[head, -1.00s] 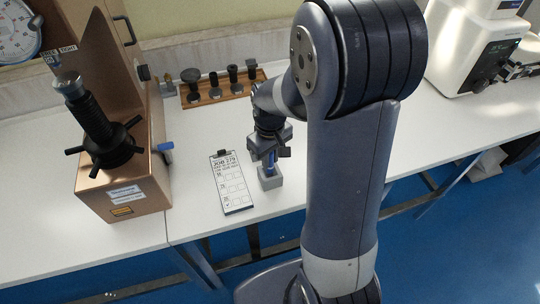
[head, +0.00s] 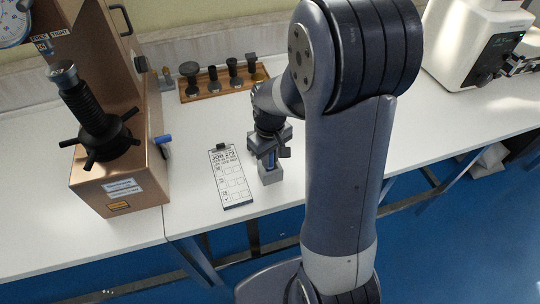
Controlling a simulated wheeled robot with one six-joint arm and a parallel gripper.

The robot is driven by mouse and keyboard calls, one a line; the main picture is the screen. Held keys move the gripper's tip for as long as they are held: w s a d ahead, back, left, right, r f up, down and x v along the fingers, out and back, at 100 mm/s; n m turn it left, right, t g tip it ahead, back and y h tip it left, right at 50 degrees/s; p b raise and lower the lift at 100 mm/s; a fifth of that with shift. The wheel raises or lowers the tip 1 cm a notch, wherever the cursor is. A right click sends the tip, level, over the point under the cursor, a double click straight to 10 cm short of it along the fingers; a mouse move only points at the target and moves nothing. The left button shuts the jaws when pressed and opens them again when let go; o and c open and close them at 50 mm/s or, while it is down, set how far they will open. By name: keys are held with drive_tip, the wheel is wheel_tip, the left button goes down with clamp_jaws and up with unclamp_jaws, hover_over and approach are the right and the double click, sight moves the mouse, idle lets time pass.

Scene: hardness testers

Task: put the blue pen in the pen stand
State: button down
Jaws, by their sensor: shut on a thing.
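The blue pen (head: 271,160) shows as a short blue strip between the fingers of my gripper (head: 270,154). The gripper points down and is shut on the pen. The grey pen stand (head: 270,175) is a small block on the white bench, directly below the gripper. The pen is upright, with its lower end at the top of the stand. I cannot tell how deep it sits in the stand. My wrist and fingers hide the upper part of the pen.
A clipboard (head: 231,178) lies just left of the stand. A tan hardness tester (head: 122,190) with a black handwheel stands further left. A wooden rack (head: 222,91) with several dark parts is at the back. A white machine (head: 462,45) stands at the right.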

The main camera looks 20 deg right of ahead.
drive_tip(key=shift+f, duration=0.25)
drive_tip(key=c, duration=1.8)
unclamp_jaws()
drive_tip(key=o, duration=0.6)
drive_tip(key=shift+c, duration=0.2)
wheel_tip(320, 180, up, 11)
drive_tip(key=shift+f, duration=0.1)
